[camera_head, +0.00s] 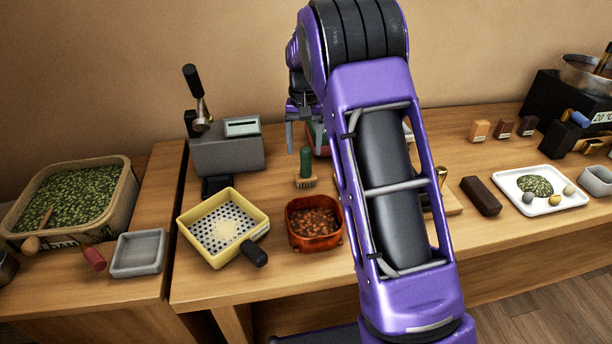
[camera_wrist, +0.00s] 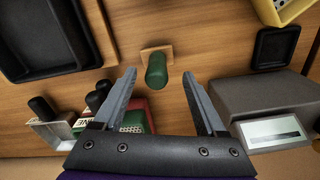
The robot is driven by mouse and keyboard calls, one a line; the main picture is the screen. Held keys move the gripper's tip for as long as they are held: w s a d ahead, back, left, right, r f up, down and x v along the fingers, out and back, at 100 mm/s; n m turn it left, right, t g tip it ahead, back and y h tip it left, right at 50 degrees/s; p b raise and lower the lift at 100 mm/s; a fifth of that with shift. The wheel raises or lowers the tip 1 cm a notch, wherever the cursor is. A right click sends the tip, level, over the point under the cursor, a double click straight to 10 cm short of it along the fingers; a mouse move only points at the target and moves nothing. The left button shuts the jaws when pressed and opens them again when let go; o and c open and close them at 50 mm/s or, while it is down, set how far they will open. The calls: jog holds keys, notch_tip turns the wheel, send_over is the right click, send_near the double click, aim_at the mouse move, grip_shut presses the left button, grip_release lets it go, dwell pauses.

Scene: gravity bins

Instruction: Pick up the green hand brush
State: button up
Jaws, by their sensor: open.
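The green hand brush (camera_head: 305,165) stands on the wooden table with its green handle up and its tan base down, between the yellow sieve and my arm. In the wrist view the brush (camera_wrist: 156,70) shows from above, just beyond my fingertips and roughly midway between them. My gripper (camera_wrist: 158,76) is open and empty. In the head view my gripper (camera_head: 300,135) hangs above and behind the brush, partly hidden by my purple arm. The gripper does not appear to touch the brush.
A grey scale (camera_head: 228,152) stands left of the brush. A yellow sieve (camera_head: 190,215) and a brown bowl of reddish pieces (camera_head: 290,232) lie in front. In the wrist view, a red and green object (camera_wrist: 136,117) sits by the left finger and a black tray (camera_wrist: 45,68) lies beyond.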

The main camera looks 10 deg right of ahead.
aim_at(306, 160)
jog(key=shift+w+d+f, duration=0.15)
jog(key=shift+f, duration=1.3)
jog(key=shift+w+d+f, duration=0.1)
jog(key=shift+d+f, duration=0.05)
jog(key=shift+f, duration=1.3)
grip_shut()
